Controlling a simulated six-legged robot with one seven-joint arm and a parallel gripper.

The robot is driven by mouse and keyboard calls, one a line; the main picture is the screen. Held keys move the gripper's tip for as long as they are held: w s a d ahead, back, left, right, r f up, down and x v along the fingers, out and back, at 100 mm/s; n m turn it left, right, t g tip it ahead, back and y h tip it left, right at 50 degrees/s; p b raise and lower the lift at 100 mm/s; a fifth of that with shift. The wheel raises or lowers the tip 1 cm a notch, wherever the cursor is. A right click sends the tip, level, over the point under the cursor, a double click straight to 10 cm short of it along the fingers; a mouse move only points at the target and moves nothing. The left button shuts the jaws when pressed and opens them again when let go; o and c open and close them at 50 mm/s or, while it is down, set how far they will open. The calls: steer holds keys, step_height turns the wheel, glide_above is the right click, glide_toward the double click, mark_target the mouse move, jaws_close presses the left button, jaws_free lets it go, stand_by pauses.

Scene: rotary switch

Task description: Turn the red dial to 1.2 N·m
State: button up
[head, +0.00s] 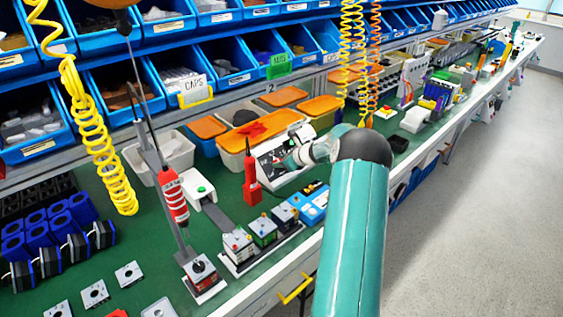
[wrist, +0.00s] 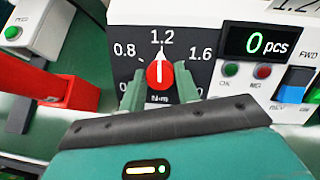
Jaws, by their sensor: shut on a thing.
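The red dial (wrist: 160,74) is on a black scale plate marked 0.8, 1.2, 1.6 and N·m in the wrist view. Its white pointer line points up at the 1.2 mark. My gripper (wrist: 159,84) has its green fingers on the left and right sides of the dial, shut on it. In the head view my gripper (head: 292,157) reaches the white control box (head: 271,165) on the bench; the dial itself is hidden there.
In the wrist view a counter display (wrist: 262,40) reads 0 pcs, above small green and red buttons. A blue FWD/REV rocker (wrist: 297,82) is at the right. A red tool (wrist: 75,85) stands close on the left; it also shows in the head view (head: 250,175).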

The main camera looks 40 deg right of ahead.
steer(key=shift+m, duration=0.3)
steer(key=o, duration=0.7)
steer(key=shift+r, duration=0.1)
steer(key=v, duration=1.3)
steer(key=shift+s, duration=0.4)
steer(key=shift+r, duration=0.1)
